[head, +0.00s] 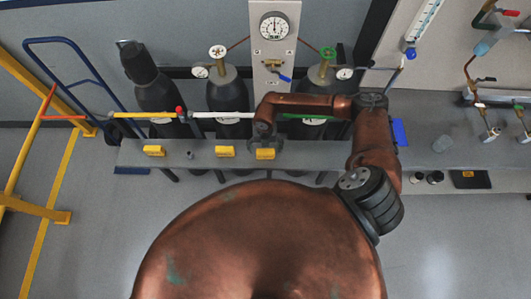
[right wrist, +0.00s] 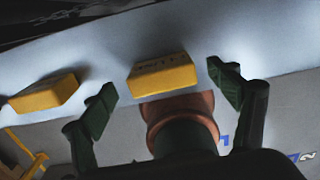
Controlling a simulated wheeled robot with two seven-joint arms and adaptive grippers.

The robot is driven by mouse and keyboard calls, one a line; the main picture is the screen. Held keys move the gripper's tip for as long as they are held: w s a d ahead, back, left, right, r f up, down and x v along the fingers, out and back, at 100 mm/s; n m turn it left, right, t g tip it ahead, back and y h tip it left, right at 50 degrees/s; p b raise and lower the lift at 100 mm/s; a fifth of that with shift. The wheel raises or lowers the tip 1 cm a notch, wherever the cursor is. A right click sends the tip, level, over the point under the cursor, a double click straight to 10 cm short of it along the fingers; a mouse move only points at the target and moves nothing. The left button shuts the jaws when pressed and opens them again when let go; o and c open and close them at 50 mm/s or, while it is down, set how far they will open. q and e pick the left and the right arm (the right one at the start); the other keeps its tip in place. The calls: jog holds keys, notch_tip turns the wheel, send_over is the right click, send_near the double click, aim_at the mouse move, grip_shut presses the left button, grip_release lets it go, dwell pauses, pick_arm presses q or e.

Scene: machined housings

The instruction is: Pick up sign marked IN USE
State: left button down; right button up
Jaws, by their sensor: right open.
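Three yellow blocks, which look like signs, stand in a row on the grey bench (head: 330,155): a left one (head: 154,150), a middle one (head: 224,151) and a right one (head: 265,154). My right gripper (head: 265,144) is above the bench at the right block. In the right wrist view the right gripper (right wrist: 162,96) is open and empty, with this block (right wrist: 165,78) ahead between its dark fingers. Another yellow block (right wrist: 45,94) lies beyond the left finger. My left gripper is not in view.
Dark gas cylinders (head: 228,95) stand behind the bench, with a gauge panel (head: 274,40) above. A small grey piece (head: 190,154) sits between the left and middle blocks. A clear cup (head: 444,144) stands at right. Yellow rails (head: 30,207) stand at left.

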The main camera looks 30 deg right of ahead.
aim_at(265, 150)
jog(key=shift+f, duration=1.6)
jog(key=c, duration=1.3)
jog(key=shift+o, duration=0.2)
jog(key=shift+r, duration=0.1)
